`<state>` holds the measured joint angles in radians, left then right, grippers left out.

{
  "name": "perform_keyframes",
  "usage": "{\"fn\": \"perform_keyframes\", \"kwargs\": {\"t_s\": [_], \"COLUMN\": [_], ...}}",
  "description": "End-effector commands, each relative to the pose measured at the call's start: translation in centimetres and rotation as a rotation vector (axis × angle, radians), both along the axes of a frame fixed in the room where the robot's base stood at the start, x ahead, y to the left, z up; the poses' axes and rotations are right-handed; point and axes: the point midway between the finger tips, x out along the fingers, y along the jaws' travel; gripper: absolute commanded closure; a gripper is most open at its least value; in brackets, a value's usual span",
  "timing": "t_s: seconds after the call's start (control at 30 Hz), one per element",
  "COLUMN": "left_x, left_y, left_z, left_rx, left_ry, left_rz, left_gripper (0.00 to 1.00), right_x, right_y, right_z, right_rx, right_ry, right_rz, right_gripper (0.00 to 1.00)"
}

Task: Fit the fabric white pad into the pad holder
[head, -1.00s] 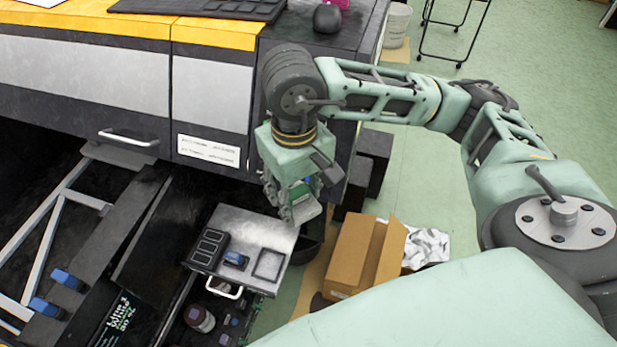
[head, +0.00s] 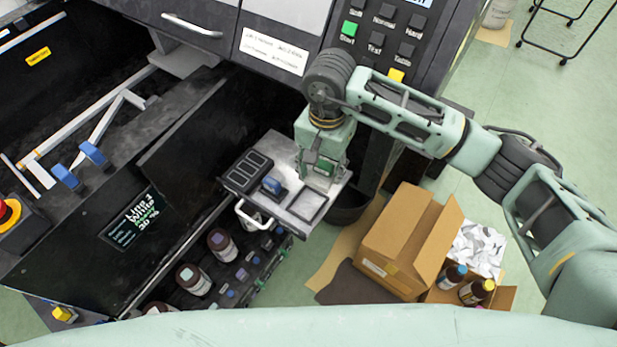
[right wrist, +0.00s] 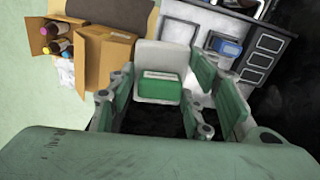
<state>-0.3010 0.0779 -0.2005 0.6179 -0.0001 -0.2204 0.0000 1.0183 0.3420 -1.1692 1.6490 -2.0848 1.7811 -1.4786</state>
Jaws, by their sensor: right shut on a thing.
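The white pad (right wrist: 160,55) is a pale square plate under a green block in the right wrist view; in the head view it shows partly (head: 317,183). My right gripper (head: 322,166) is shut on the pad's green block (right wrist: 158,88), one finger on each side. The pad holder (head: 321,209), a dark square outline, lies near the right end of the grey tray (head: 268,150). The gripper holds the pad at the holder's back edge in the head view; the gap below it cannot be told. My left gripper is not in view.
A blue block (head: 272,185) and a black three-slot unit (head: 238,184) sit left of the holder on the tray. A metal handle (head: 248,216) is on its front. Bottles (head: 193,279) stand below. A cardboard box (head: 395,240) is on the floor at right. A button panel (head: 380,35) rises behind.

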Motion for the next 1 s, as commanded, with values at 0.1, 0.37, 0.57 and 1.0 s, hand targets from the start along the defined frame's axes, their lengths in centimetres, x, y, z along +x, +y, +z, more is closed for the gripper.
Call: {"fn": "perform_keyframes", "kwargs": {"t_s": [0.1, 0.37, 0.57, 1.0], "left_x": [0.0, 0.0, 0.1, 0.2], "left_y": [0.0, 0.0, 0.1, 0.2], "left_z": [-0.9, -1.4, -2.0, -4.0], "left_rx": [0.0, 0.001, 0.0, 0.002], "left_ry": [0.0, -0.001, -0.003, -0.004], "left_rz": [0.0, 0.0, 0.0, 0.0], "left_gripper": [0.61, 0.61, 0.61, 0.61], "right_x": [0.7, 1.2, 1.2, 1.2], "right_y": [2.1, 3.5, 3.4, 3.4], "right_z": [-2.3, -4.1, -5.7, -10.1], "right_rx": [0.0, 0.0, 0.0, 0.0], "right_ry": [0.002, 0.001, 0.001, 0.003], "right_rz": [-0.063, -0.112, -0.112, -0.11], "right_gripper": [0.76, 0.76, 0.76, 0.76]}}
